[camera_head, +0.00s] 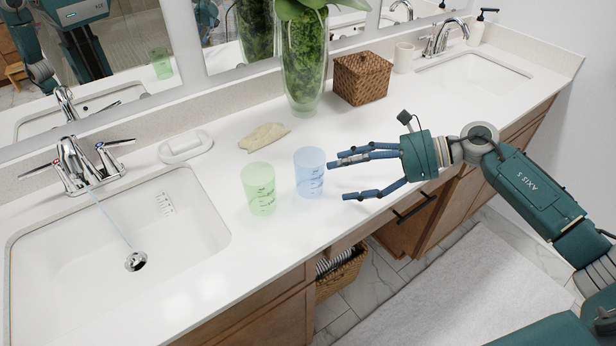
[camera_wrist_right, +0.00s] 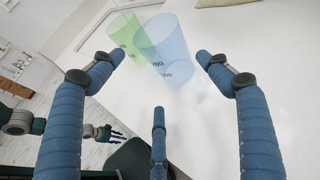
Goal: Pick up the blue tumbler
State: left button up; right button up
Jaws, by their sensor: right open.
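The blue tumbler (camera_head: 309,174) is translucent with dark printed marks and stands upright on the white counter, right of a green tumbler (camera_head: 259,189). My right gripper (camera_head: 345,179) is open and empty, just right of the blue tumbler, with its fingers pointing left toward it. In the right wrist view the blue tumbler (camera_wrist_right: 168,50) is just beyond the spread fingertips, centred between them. It partly overlaps the green tumbler behind it. Whether a fingertip touches it I cannot tell. My left gripper (camera_wrist_right: 102,133) shows small at the lower left of the wrist view; its opening is unclear.
A beige cloth (camera_head: 264,137) and a white soap dish (camera_head: 186,146) lie behind the tumblers. A glass vase (camera_head: 304,65) and a woven box (camera_head: 361,78) stand farther back. A sink (camera_head: 115,240) is at left. The counter's front edge runs below my right gripper.

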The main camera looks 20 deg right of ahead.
aim_at(316, 175)
jog(key=shift+x, duration=0.85)
jog(key=shift+w+a+r+p, duration=0.1)
jog(key=shift+w+a+p, duration=0.1)
jog(key=shift+a+p, duration=0.2)
jog(key=p+x, duration=0.2)
jog(key=x, duration=0.1)
jog(key=shift+w+a, duration=0.2)
jog(key=shift+w+a+f, duration=0.2)
jog(key=shift+a+f, duration=0.2)
jog(key=c, duration=0.8)
